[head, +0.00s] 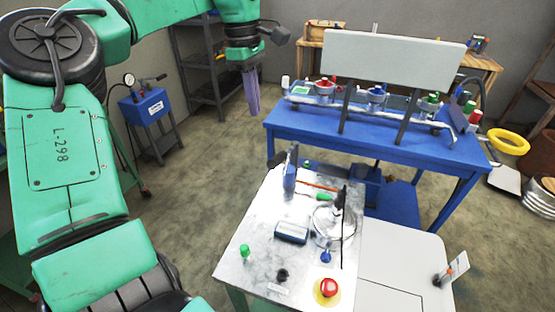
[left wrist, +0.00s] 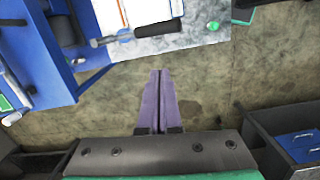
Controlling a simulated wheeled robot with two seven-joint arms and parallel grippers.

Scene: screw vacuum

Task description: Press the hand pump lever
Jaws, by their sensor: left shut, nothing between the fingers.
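My left gripper (head: 251,92) has purple fingers that are shut with nothing between them. It hangs above the floor, behind and left of the metal-topped table, apart from everything. Its closed fingers (left wrist: 159,100) also show in the left wrist view. On the metal-topped table (head: 255,215) stands an upright blue part (head: 290,168), with an orange rod (head: 318,186) and a green handle (head: 323,198) near it. A blue box (head: 146,107) with a gauge and a dark handle stands at the left back. I cannot tell for sure which of these is the hand pump lever.
A red emergency button (head: 327,288), a dark-blue box (head: 291,232) and a round glass-like vessel (head: 333,222) stand on the metal top. A blue workbench (head: 375,145) with a white panel (head: 392,58) stands behind. Grey shelves (head: 200,75) are at the back. Open floor lies below the gripper.

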